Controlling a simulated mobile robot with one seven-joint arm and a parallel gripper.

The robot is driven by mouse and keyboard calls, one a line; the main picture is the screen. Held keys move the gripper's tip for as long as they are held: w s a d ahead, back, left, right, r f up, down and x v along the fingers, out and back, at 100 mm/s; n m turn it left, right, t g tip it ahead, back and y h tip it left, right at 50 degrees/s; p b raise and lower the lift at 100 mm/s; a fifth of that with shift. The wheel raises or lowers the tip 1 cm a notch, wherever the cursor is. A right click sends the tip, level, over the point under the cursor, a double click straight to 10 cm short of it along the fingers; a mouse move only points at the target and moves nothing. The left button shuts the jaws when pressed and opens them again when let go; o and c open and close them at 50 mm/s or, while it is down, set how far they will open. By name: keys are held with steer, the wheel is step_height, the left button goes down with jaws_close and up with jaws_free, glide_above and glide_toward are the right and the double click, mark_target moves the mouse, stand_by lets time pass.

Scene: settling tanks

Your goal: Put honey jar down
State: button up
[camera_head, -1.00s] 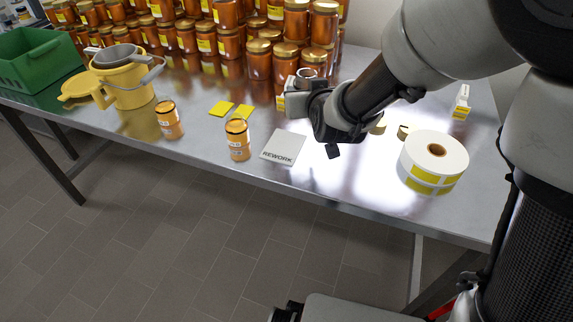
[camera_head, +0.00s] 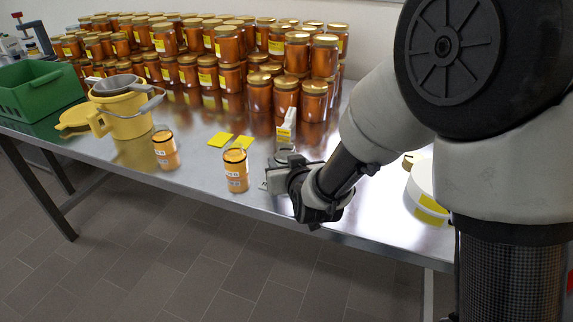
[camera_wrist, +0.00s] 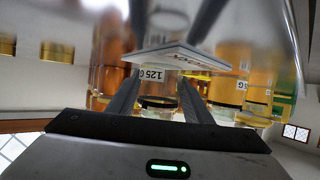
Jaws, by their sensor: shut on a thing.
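My gripper (camera_head: 284,163) is low over the table's front edge, right of two small amber honey jars. It is shut on a honey jar, mostly hidden in the head view. In the wrist view, the jar (camera_wrist: 155,88) shows between the two fingers, with a "125 G" label and a dark rim. The white REWORK card (camera_wrist: 188,57) lies just beyond it, and I cannot tell whether the jar touches it. The nearer standing jar (camera_head: 236,168) is left of my gripper, with another jar (camera_head: 165,148) farther left. Both stand upright.
Stacked large honey jars (camera_head: 230,55) fill the table's back. A small white-and-yellow box (camera_head: 286,125) stands behind my gripper, with yellow cards (camera_head: 220,139) to its left. A yellow bucket (camera_head: 124,108) and green crate (camera_head: 38,88) are at left.

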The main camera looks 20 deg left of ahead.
steer(key=shift+f, duration=0.1)
steer(key=o, duration=1.2)
